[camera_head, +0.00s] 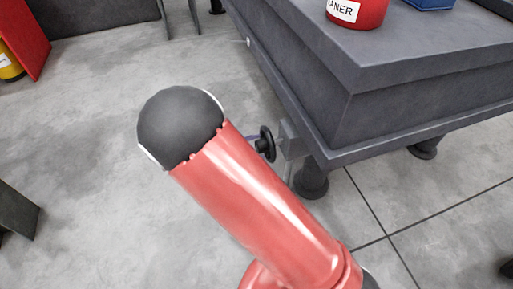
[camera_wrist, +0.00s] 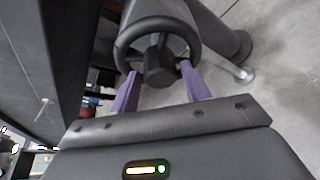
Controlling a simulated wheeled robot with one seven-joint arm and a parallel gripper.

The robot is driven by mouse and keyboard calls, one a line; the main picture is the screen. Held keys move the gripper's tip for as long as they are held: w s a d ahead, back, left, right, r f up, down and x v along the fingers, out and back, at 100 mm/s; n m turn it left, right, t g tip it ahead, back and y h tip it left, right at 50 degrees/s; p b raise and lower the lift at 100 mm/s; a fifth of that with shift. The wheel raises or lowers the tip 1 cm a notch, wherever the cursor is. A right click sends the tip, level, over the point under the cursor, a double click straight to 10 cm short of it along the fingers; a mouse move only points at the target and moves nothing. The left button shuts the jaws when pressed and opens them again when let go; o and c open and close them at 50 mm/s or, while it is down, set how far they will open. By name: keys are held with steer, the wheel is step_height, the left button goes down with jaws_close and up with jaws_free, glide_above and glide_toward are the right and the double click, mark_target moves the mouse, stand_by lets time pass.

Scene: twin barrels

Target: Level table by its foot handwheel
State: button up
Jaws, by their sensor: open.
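The dark grey table (camera_head: 345,92) stands at the upper right of the head view, on short dark feet (camera_head: 311,182). Its black foot handwheel (camera_head: 266,144) is on a bracket near the closest corner. In the wrist view the handwheel (camera_wrist: 159,24) is straight ahead, with a thick rim and a central hub. My gripper (camera_wrist: 159,69) is open, its two purple fingers apart at the lower left and lower right of the hub, close to the wheel. I cannot tell whether they touch it. In the head view my arm hides most of the gripper.
A red container (camera_head: 357,14) and a blue object (camera_head: 430,4) stand on the table top. A red panel (camera_head: 22,37) and a yellow container (camera_head: 8,66) are at the far left. Dark furniture shows at the left edge. The concrete floor (camera_head: 80,130) left of my arm is clear.

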steer(key=shift+w+d+f, duration=0.1)
steer(key=shift+w+d, duration=0.1)
steer(key=shift+d, duration=0.15)
steer(key=c, duration=0.7)
steer(key=shift+p, duration=0.45)
